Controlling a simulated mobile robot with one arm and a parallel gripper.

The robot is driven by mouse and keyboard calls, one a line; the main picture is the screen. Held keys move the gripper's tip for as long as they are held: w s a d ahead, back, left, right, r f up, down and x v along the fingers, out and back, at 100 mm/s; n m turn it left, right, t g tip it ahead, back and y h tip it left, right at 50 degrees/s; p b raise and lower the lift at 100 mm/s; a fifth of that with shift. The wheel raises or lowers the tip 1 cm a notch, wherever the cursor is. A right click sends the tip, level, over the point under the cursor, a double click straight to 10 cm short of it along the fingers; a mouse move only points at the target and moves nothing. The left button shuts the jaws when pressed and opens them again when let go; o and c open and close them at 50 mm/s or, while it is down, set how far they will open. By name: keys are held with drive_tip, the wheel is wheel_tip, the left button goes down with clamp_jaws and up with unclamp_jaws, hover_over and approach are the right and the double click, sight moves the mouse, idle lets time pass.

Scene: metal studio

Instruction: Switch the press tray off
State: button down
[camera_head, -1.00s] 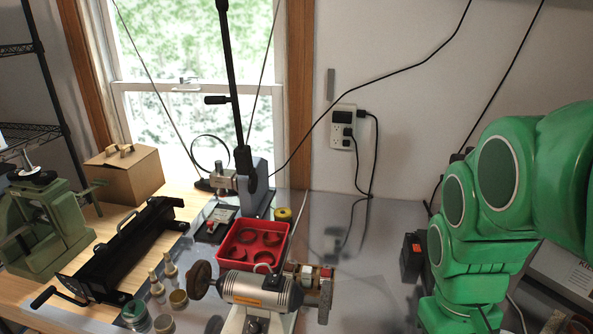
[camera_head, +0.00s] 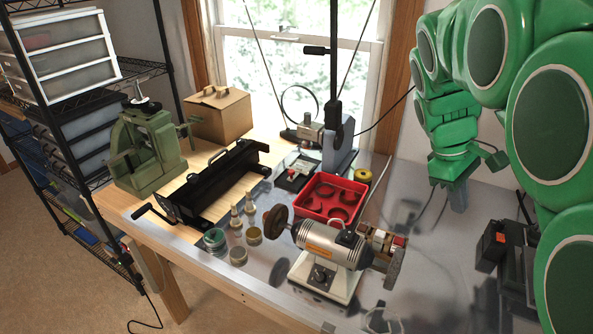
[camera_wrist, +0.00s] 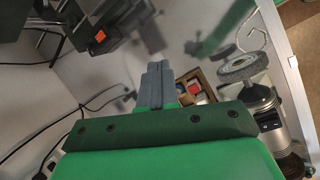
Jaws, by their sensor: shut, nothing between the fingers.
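A small dark tray (camera_head: 286,184) with a white and red part on it lies on the bench near the window, left of the red bin. Its switch is too small to make out. A green press (camera_head: 150,150) stands at the left end of the bench. I cannot tell which of these the press tray is. My gripper (camera_head: 459,200) is at the right, above the metal bench top, apart from both. In the wrist view its grey fingers (camera_wrist: 156,82) are together and empty.
A bench motor (camera_head: 328,246) with wheels stands at the front. A red bin (camera_head: 325,211) is behind it. A long black tool (camera_head: 205,190) and small jars (camera_head: 215,240) are left. A black box with an orange label (camera_head: 497,243) is right.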

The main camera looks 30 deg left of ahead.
drive_tip(key=w+a+f+n+t, duration=0.1)
drive_tip(key=w+a+n, duration=0.25)
drive_tip(key=a, duration=0.55)
drive_tip(key=w+a+f+n+t, duration=0.1)
drive_tip(key=w+a+n, duration=0.25)
drive_tip(key=a, duration=0.55)
drive_tip(key=w+a+f+n+t, duration=0.15)
drive_tip(key=w+a, duration=0.25)
drive_tip(key=a, duration=0.5)
drive_tip(key=s+a+f+n+t, duration=0.1)
drive_tip(key=s+a+f+n, duration=0.15)
drive_tip(key=a, duration=0.65)
drive_tip(key=s+a+f+n+t, duration=0.15)
drive_tip(key=a+n, duration=0.25)
drive_tip(key=a, duration=0.5)
drive_tip(key=s+a+f+n+t, duration=0.1)
drive_tip(key=s+a+f+n, duration=0.15)
drive_tip(key=a, duration=0.55)
approach(290, 177)
drive_tip(key=f, duration=0.2)
drive_tip(key=w+d, duration=0.1)
drive_tip(key=shift+f+y, duration=0.4)
drive_tip(key=shift+w+d+f, duration=0.1)
drive_tip(key=shift+w+d, duration=0.15)
drive_tip(key=shift+w, duration=0.3)
drive_tip(key=shift+w+d+f, duration=0.1)
drive_tip(key=shift+w+d, duration=0.15)
drive_tip(key=shift+w, duration=0.25)
drive_tip(key=shift+w+r, duration=0.1)
drive_tip(key=shift+w, duration=0.05)
